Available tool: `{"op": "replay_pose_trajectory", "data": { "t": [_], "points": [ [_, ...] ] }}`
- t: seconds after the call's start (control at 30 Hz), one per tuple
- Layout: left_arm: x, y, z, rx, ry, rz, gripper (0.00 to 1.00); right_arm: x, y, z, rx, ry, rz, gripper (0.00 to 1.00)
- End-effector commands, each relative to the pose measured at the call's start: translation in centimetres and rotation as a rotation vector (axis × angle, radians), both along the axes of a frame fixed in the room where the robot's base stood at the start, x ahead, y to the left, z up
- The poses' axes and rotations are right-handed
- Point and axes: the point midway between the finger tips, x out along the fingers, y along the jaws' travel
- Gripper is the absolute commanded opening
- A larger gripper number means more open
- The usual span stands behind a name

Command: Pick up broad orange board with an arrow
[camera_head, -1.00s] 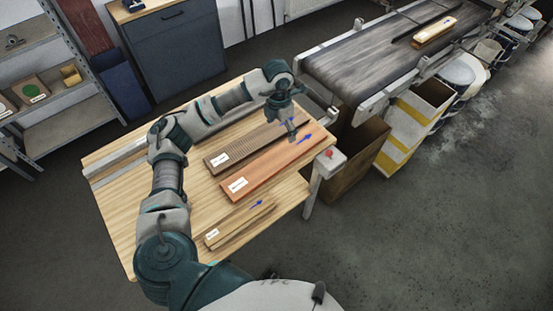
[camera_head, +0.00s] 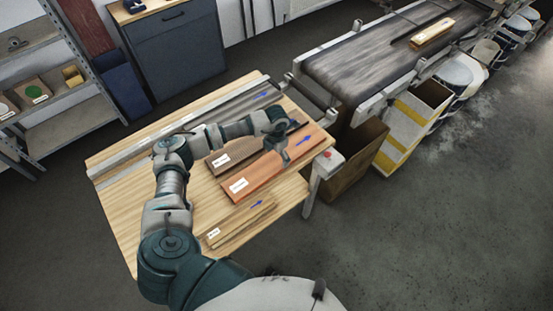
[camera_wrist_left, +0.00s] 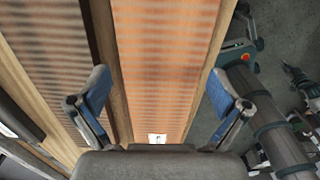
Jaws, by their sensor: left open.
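The broad orange board (camera_head: 255,180) lies on the wooden table, with a white label at its near left end and a blue arrow at its far right end. My left gripper (camera_head: 284,158) is over the far part of this board and hides some of it. In the left wrist view, the orange board (camera_wrist_left: 165,50) runs between the two blue-padded fingers of my open left gripper (camera_wrist_left: 158,82). The fingers stand apart on either side of the board, with nothing between them that looks gripped. My right gripper is out of view.
A darker brown board (camera_head: 232,153) lies close behind the orange one, and a narrow light board (camera_head: 240,221) lies in front on the table (camera_head: 125,205). A conveyor (camera_head: 365,65) beyond carries a yellowish piece (camera_head: 432,32). A red button (camera_head: 327,155) sits at the table's right corner.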

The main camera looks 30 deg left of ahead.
Motion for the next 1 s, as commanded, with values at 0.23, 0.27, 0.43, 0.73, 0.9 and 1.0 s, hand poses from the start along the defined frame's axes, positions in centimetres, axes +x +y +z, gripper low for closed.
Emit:
{"op": "replay_pose_trajectory", "data": {
  "t": [0.23, 0.27, 0.43, 0.73, 0.9, 1.0],
  "points": [
    [0.0, 0.0, -1.8, 0.0, -0.001, 0.0, 1.0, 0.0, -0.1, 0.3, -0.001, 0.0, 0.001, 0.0],
    [0.0, 0.0, -1.8, 0.0, -0.001, 0.0, 1.0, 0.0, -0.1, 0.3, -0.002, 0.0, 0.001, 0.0],
    [0.0, -0.1, -1.7, 0.0, -0.001, 0.0, 0.85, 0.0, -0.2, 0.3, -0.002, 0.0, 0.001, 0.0],
    [0.1, 0.0, -1.7, -0.001, -0.002, 0.001, 0.34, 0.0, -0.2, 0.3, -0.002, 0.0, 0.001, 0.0],
    [0.1, 0.0, -1.4, -0.001, -0.004, 0.001, 0.34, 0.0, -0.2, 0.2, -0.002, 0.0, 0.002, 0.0],
    [0.2, 0.0, -0.2, -0.001, -0.005, 0.0, 0.34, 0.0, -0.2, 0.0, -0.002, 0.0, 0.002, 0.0]
  ]
}}
